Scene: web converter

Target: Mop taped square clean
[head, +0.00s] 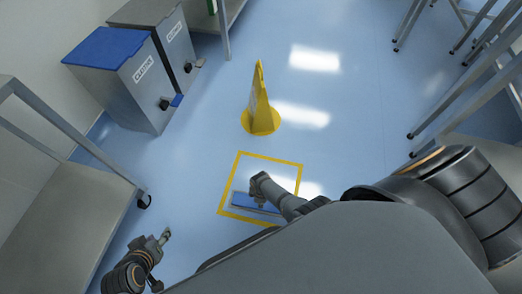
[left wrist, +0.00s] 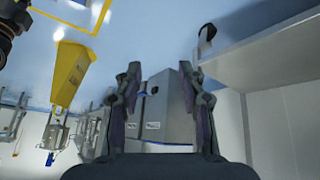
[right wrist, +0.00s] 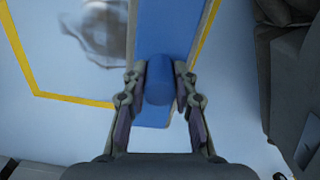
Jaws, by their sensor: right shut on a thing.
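A yellow taped square (head: 271,158) lies on the blue floor. A mop with a flat blue pad (head: 243,201) lies across the square's near part; in the right wrist view the blue pad (right wrist: 166,28) runs up the picture. My right gripper (right wrist: 160,76) is shut on the mop's blue round grip (right wrist: 159,92), with the arm hiding part of the pad in the head view. A blurred grey patch (right wrist: 100,28) shows inside the square; I cannot tell whether it is dirt or a reflection. My left gripper (left wrist: 165,75) is open and empty, left of the square.
A yellow floor sign (head: 260,105) stands just beyond the square. Grey bins (head: 135,85), one with a blue lid, stand at the upper left. A steel cart (head: 65,215) is at the left, and metal table frames (head: 460,85) are at the right.

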